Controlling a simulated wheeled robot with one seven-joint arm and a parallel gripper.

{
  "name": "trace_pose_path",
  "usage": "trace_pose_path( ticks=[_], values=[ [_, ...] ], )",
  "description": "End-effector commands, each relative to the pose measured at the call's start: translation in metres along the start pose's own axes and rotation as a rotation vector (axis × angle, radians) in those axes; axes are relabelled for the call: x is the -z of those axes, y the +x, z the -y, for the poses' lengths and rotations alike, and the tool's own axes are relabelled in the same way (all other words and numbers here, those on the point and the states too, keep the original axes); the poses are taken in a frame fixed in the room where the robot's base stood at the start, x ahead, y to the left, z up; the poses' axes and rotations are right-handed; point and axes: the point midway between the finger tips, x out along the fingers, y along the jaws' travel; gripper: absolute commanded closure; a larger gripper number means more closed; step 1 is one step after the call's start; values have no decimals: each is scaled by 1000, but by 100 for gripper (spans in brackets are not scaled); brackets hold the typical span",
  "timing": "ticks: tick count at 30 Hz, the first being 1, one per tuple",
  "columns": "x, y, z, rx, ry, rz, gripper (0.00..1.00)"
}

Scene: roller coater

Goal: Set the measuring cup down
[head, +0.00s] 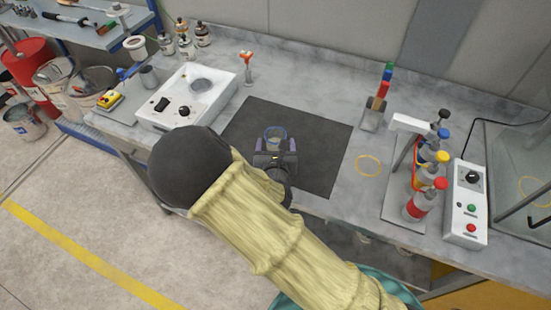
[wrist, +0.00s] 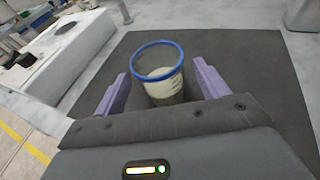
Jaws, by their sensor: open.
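The measuring cup (head: 275,133) is a clear cup with a blue rim, upright over the dark mat (head: 325,137). In the wrist view the cup (wrist: 160,72) shows pale content inside. My gripper (head: 275,145) is open, with its two purple fingers on either side of the cup. In the wrist view the gripper (wrist: 160,85) shows gaps between the fingers and the cup's wall. The cup appears to stand on the mat, but its base is partly hidden by my gripper.
A white device (head: 188,97) stands left of the mat. A yellow ring marking (head: 368,165) lies on the bench to the right. The mat around the cup is clear.

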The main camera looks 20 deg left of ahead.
Motion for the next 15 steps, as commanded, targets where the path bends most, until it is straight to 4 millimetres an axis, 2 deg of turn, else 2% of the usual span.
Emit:
trace_pose_path(
  ticks=[3,9,15],
  values=[
    [1,-24,0,-2,3,-1,27],
    [1,-58,-1,-1,1,-1,27],
    [0,-69,-1,-3,0,0,27]
  ],
)
